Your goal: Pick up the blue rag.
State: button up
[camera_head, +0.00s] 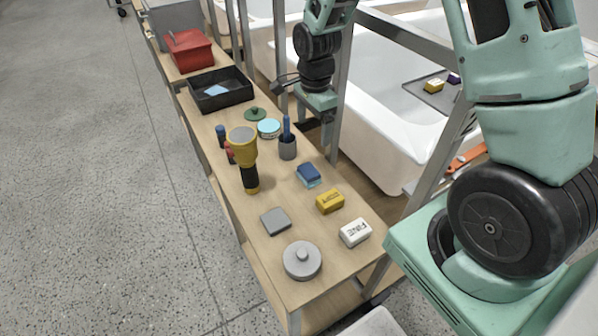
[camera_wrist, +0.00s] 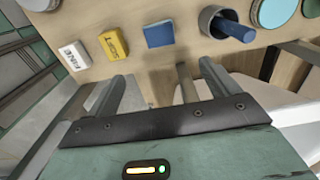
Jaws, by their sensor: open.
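A folded dark blue piece with a lighter blue underside (camera_head: 309,174) lies on the wooden bench top, between a pen cup and a yellow block; it also shows in the wrist view (camera_wrist: 159,33). A flat light blue piece (camera_head: 216,90) lies in the black tray farther back. I cannot tell for certain which of the two is the rag. My gripper (camera_head: 284,84) is at the bench's right edge, empty and apart from both; in the wrist view (camera_wrist: 162,82) its fingers are spread, with the dark blue piece beyond them.
On the bench stand a yellow flashlight (camera_head: 246,160), the pen cup (camera_head: 287,147), the yellow block (camera_head: 330,201), a white block (camera_head: 355,233) and a round grey lidded piece (camera_head: 302,260). Metal posts and white bathtub shells (camera_head: 385,100) border its right side. The floor at left is clear.

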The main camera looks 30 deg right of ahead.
send_over(309, 170)
jog(key=f, duration=1.1)
jog(key=shift+s+d+f+p, duration=0.1)
jog(key=shift+s+d+p, duration=0.1)
jog(key=shift+p, duration=0.15)
jog(key=shift+w+a+f+p, duration=0.15)
jog(key=shift+f+p, duration=0.1)
jog(key=shift+f, duration=1.1)
jog(key=shift+a+f+p, duration=0.1)
jog(key=shift+f+p, duration=0.1)
jog(key=shift+f, duration=1.15)
jog(key=c, duration=1.2)
jog(key=shift+o, duration=0.2)
jog(key=shift+r+b, duration=0.4)
jog(key=shift+r, duration=4.65)
jog(key=o, duration=0.4)
jog(key=shift+c, duration=1.1)
